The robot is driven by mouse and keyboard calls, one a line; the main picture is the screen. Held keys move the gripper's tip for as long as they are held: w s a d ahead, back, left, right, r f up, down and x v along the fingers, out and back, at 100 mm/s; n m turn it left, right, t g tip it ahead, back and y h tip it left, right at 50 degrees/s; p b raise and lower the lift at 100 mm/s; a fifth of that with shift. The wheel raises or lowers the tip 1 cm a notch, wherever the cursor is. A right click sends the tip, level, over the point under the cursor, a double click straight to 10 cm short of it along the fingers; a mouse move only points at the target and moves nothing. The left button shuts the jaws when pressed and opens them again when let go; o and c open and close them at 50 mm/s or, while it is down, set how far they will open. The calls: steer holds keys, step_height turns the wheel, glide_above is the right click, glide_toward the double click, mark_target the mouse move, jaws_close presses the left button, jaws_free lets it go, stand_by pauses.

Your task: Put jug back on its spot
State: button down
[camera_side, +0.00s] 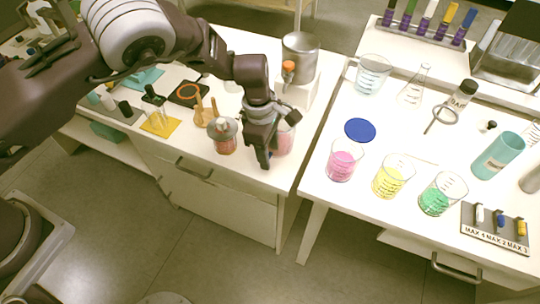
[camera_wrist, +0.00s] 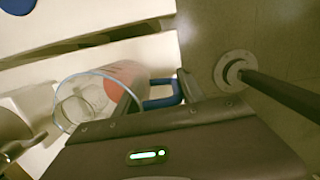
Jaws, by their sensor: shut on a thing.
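My gripper (camera_side: 265,160) is over the front right part of the left table and points down. In the wrist view its fingers (camera_wrist: 160,93) are shut on the blue handle (camera_wrist: 163,101) of a clear glass jug (camera_wrist: 72,107) with a reddish patch. In the side view the jug (camera_side: 284,139) shows pinkish behind the fingers and is partly hidden by them. I cannot tell whether its base touches the table. A flat, empty blue disc (camera_side: 360,130) lies on the right table, right of the jug.
A metal pot (camera_side: 300,46) stands on a white dispenser behind the gripper. A lidded jar (camera_side: 226,136) is close on the left. A gap separates the two tables. Beakers with pink (camera_side: 342,163), yellow (camera_side: 391,181) and green (camera_side: 437,199) contents stand near the right table's front.

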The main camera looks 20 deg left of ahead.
steer(key=shift+f, duration=1.4)
steer(key=shift+f, duration=0.1)
steer(key=c, duration=0.7)
jaws_free()
steer(key=r, duration=0.4)
steer(key=a+r, duration=0.1)
steer(key=r, duration=0.7)
steer(key=shift+s+a+r, duration=0.1)
steer(key=shift+s+a, duration=0.05)
steer(key=shift+s, duration=0.05)
